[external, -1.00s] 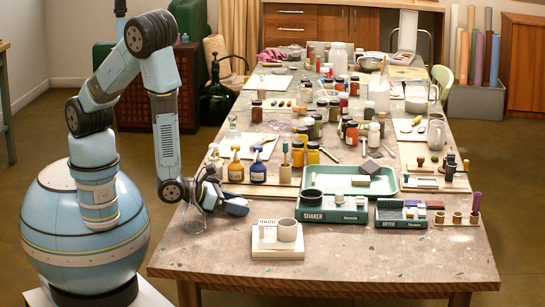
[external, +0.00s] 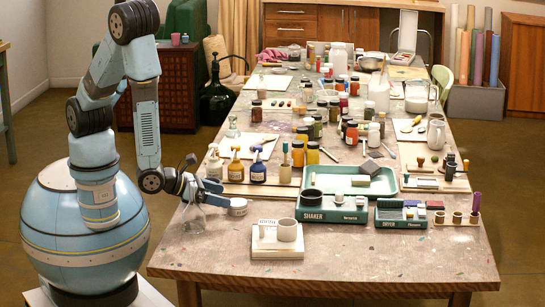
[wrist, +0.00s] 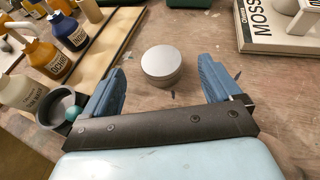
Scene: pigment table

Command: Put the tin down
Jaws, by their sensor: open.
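The tin (external: 238,207) is a short, round grey tin with a flat lid. It stands upright on the bare wooden table near the left edge, and in the wrist view (wrist: 162,66) it shows with no finger touching it. My gripper (external: 219,196) is open, just left of the tin in the external view. In the wrist view its two blue fingers (wrist: 161,78) are spread wide, with the tin beyond and between their tips.
A clear flask (external: 193,219) is just left of my gripper. Table around the tin is bare.

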